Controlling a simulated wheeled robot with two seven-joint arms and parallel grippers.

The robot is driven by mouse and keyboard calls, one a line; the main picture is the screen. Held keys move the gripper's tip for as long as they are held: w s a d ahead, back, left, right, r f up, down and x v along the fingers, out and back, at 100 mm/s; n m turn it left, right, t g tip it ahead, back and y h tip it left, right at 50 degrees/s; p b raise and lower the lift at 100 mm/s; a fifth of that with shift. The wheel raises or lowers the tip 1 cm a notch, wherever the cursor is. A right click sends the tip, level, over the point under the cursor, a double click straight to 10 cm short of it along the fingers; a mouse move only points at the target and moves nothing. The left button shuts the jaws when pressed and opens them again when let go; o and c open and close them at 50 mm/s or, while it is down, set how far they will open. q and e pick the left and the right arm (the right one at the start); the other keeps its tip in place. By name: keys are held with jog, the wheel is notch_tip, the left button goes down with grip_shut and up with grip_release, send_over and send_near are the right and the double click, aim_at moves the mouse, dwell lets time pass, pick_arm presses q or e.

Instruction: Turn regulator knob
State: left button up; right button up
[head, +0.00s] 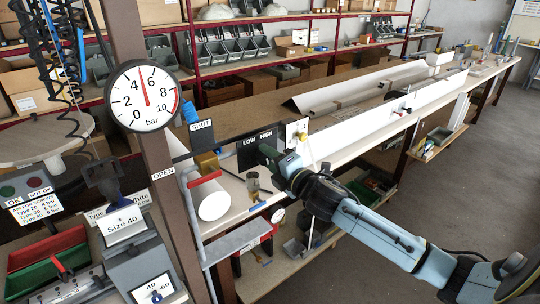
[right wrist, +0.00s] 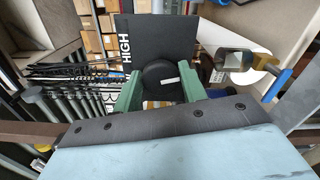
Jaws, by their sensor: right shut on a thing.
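The black regulator knob (right wrist: 162,75) sits in front of a dark panel marked LOW and HIGH (head: 262,149). In the right wrist view the panel (right wrist: 150,35) stands behind the knob. My right gripper (head: 268,152) reaches the panel from the right. In the right wrist view its green fingers (right wrist: 160,92) are on either side of the knob, shut on it. In the head view the gripper hides the knob. The round pressure gauge (head: 143,96) is on a brown post, its needle between 4 and 6 bar. My left gripper is not in view.
A brass valve (head: 207,162) with a blue handle (right wrist: 278,86) is close beside the panel, near a white roll (head: 213,200). Long white profiles (head: 375,125) lie along the bench behind my right arm. Labelled machines and bins crowd the left front. Grey floor is clear at right.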

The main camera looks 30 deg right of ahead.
jog(key=shift+m+p, duration=0.4)
jog(key=shift+m, duration=0.9)
jog(key=o, duration=0.9)
jog(key=shift+o, duration=0.2)
jog(key=s+d+b, duration=0.1)
jog(key=s+b, duration=0.1)
jog(key=s, duration=1.1)
jog(key=shift+s, duration=0.15)
